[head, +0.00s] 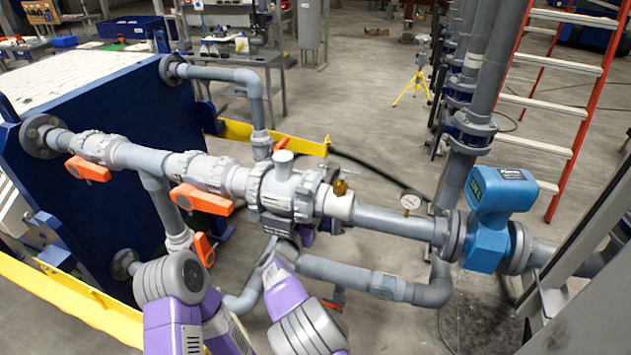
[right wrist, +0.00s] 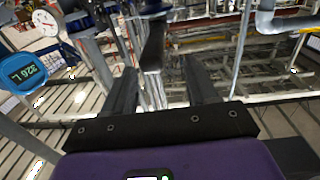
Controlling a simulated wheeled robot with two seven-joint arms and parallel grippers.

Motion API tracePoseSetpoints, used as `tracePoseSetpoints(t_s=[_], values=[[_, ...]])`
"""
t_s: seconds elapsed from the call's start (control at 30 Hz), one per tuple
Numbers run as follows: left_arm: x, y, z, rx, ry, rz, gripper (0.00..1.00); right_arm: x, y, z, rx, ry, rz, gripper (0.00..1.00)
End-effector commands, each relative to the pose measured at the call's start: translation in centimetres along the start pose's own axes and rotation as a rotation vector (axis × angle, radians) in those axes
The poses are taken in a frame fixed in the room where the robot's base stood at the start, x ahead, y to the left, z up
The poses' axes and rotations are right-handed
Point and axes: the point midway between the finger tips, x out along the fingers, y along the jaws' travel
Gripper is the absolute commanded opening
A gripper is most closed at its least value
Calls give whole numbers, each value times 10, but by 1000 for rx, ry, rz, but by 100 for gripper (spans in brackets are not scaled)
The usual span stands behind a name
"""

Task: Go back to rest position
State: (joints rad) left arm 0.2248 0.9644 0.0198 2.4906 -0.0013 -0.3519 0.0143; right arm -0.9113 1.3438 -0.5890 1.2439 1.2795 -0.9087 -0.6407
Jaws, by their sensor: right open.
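In the right wrist view my right gripper (right wrist: 159,64) is open, with two dark fingers spread apart and no object clearly held between them. A dark upright shape shows beyond the gap; I cannot tell what it is. In the head view my right arm (head: 296,320) reaches up from the bottom, and its far end passes behind the grey pipework. My left arm (head: 172,315) is beside it, below the orange valve handles. The fingers of my left gripper do not show; the arm and the picture's bottom edge hide that area.
The grey pipe line carries orange handles (head: 200,199), a brass fitting (head: 340,188), a pressure gauge (head: 410,202) and a blue flow meter (head: 492,215). A blue filter-press plate (head: 115,120) stands left. Yellow rails (head: 75,300) edge it. An orange ladder (head: 588,105) stands right.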

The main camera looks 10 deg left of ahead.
Motion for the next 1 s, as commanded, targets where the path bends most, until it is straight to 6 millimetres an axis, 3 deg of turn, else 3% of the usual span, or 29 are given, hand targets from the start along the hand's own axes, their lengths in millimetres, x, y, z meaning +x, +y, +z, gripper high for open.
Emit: tracePoseSetpoints(t_s=[0.17,0.27,0.37,0.43,0.57,0.67,0.77,0.9,1.0], values=[[1,0,0,0,0,0,43,4,6,7,-6,-14,4,57],[3,-1,0,0,0,0,43,12,25,29,-22,-57,10,57],[7,-3,0,0,0,0,43,22,57,70,-50,-142,15,57],[11,-4,0,0,0,0,43,25,88,108,-70,-230,16,57],[18,-7,-1,0,0,0,43,14,148,187,-89,-430,5,57],[24,-9,-1,0,0,0,43,-13,191,245,-80,-605,-13,57],[31,-12,-1,0,0,0,43,-56,228,297,-51,-794,-39,57],[40,-15,-2,0,0,0,43,-140,267,351,27,-1074,-96,57],[46,-17,-2,0,0,0,43,-208,282,370,103,-1264,-149,57]])
